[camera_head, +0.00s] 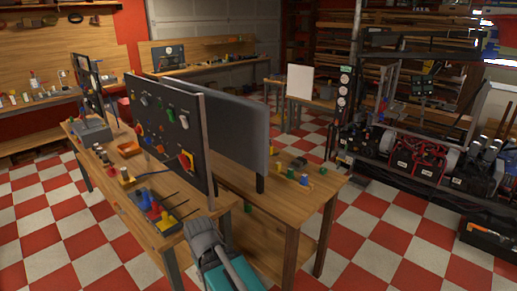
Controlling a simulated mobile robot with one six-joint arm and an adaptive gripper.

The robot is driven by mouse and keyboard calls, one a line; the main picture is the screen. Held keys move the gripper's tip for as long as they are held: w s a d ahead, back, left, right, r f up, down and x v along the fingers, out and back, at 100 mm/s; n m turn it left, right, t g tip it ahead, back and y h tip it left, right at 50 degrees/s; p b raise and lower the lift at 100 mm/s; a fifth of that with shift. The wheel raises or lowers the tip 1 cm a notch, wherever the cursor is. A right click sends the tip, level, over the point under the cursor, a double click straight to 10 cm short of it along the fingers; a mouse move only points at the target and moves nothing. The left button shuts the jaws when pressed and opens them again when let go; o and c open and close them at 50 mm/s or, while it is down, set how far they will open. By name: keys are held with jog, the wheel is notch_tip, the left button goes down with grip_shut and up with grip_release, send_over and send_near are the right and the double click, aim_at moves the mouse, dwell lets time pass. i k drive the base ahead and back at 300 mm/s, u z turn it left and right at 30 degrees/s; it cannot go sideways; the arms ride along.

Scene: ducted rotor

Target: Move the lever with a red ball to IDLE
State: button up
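No IDLE label is readable at this size. The grey end of my arm (204,238) shows at the bottom centre, just right of the box in the picture. It appears apart from the box.
An upright dark panel (178,130) with coloured knobs stands on the near bench (133,228), behind the box. A grey screen (235,128) and small coloured cylinders (304,180) are on the bench to the right. Checkered floor (375,235) is open at right.

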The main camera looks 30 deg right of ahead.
aim_at(81, 116)
jog(key=k, duration=1.3)
jog(key=u, duration=0.25)
jog(key=i, duration=0.5)
jog(key=u, duration=0.6)
jog(key=i, duration=0.8)
jog(key=u, duration=0.7)
jog(key=i, duration=1.8)
jog(key=u, duration=0.05)
